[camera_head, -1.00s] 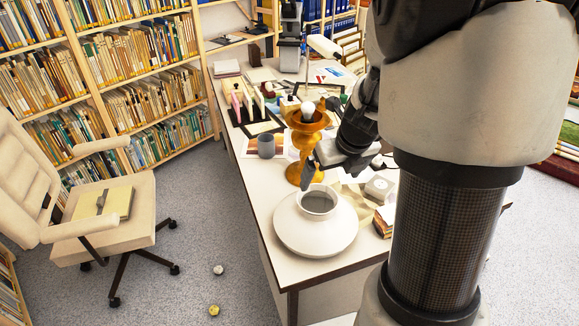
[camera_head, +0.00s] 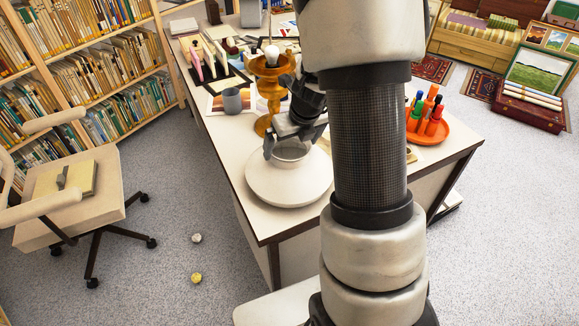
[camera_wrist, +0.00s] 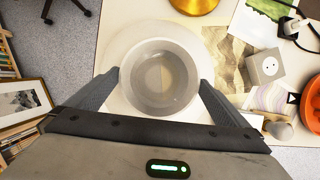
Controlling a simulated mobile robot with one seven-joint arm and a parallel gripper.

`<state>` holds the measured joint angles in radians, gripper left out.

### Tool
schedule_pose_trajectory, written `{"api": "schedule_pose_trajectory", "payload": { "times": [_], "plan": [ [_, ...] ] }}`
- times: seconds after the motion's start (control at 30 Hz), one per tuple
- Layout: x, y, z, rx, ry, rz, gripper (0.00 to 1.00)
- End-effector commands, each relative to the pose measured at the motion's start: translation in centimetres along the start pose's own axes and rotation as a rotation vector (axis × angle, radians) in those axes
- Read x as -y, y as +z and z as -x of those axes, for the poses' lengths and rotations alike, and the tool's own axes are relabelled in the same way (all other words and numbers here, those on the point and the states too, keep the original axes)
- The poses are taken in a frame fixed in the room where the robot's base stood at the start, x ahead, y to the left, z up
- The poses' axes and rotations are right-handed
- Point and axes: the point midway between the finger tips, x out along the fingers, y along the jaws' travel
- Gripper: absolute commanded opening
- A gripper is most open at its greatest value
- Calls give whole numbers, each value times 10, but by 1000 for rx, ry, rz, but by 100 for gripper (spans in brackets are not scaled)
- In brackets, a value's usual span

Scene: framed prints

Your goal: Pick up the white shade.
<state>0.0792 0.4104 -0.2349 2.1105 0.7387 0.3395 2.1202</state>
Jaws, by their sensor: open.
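The white shade (camera_head: 288,186) sits on the near end of the desk, a wide, low dome with a round collar opening at its top. In the wrist view its open collar (camera_wrist: 160,40) faces my camera, with the wider body partly hidden beneath. My gripper (camera_head: 294,142) is right above the shade, pointing down. In the wrist view the two fingers of my gripper (camera_wrist: 155,85) are spread, one on each side of the collar. I cannot tell whether either finger touches it.
An orange-brown lamp base with a bulb (camera_head: 270,88) stands close behind the shade. A grey mug (camera_head: 233,101) is to its left. An orange tray with bottles (camera_head: 427,130) lies at right. The desk's front edge (camera_head: 290,236) is near.

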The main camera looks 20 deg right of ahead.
Motion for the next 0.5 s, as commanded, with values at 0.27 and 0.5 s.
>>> {"api": "schedule_pose_trajectory", "payload": {
  "times": [0.27,0.5],
  "plan": [
    [0,-1,-32,0,0,1,100],
    [0,-1,-31,-1,0,1,85]
  ]
}}
